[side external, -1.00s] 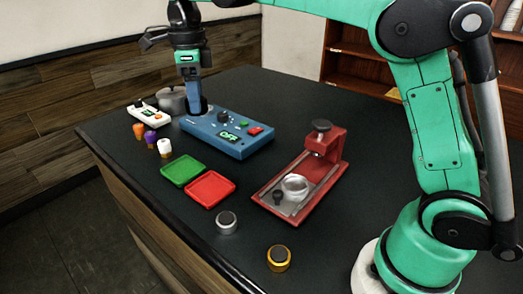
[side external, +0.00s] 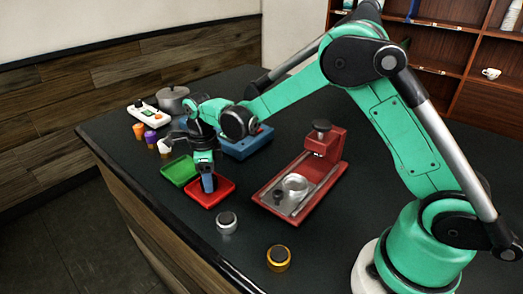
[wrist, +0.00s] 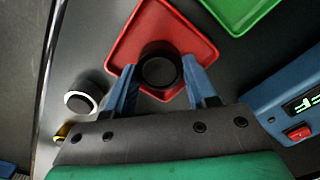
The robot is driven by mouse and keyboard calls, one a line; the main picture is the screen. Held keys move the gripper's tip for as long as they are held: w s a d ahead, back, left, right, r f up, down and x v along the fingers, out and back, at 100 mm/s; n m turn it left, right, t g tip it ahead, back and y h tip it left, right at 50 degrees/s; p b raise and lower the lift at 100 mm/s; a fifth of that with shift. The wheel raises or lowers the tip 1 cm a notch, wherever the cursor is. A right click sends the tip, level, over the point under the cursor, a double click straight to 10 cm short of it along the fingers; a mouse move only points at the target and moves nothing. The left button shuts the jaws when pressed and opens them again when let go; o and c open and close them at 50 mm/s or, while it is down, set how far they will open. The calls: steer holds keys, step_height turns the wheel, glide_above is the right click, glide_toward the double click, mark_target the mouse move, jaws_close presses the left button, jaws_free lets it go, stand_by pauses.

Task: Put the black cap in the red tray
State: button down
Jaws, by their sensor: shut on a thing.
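The black cap (wrist: 160,71) is round and dark and sits between my gripper's two blue fingers in the wrist view. My gripper (side external: 208,184) is shut on it and points down over the red tray (side external: 221,196). The red tray also shows in the wrist view (wrist: 197,52), with the cap in front of its middle. In the side view the cap is hidden behind the fingers. I cannot tell whether the cap touches the tray floor.
A green tray (side external: 177,173) adjoins the red one. A silver-rimmed knob (side external: 227,222) and a gold-rimmed knob (side external: 278,258) stand nearer the camera. The red brewer stand (side external: 325,160) is to the right, and the blue box (side external: 248,146) is behind my arm.

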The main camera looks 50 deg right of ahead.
steer(key=shift+f, duration=0.35)
steer(key=shift+f, duration=0.15)
steer(key=shift+c, duration=1.4)
jaws_free()
step_height(320, 180, up, 12)
steer(key=s+d+n+t, duration=0.1)
steer(key=s+n+t, duration=0.2)
steer(key=s+n, duration=0.4)
steer(key=s+d+n+t, duration=0.2)
steer(key=s+n+t, duration=0.2)
steer(key=n, duration=1.5)
steer(key=shift+s+d+r, duration=0.2)
steer(key=shift+s+r, duration=0.1)
steer(key=shift+s, duration=1.3)
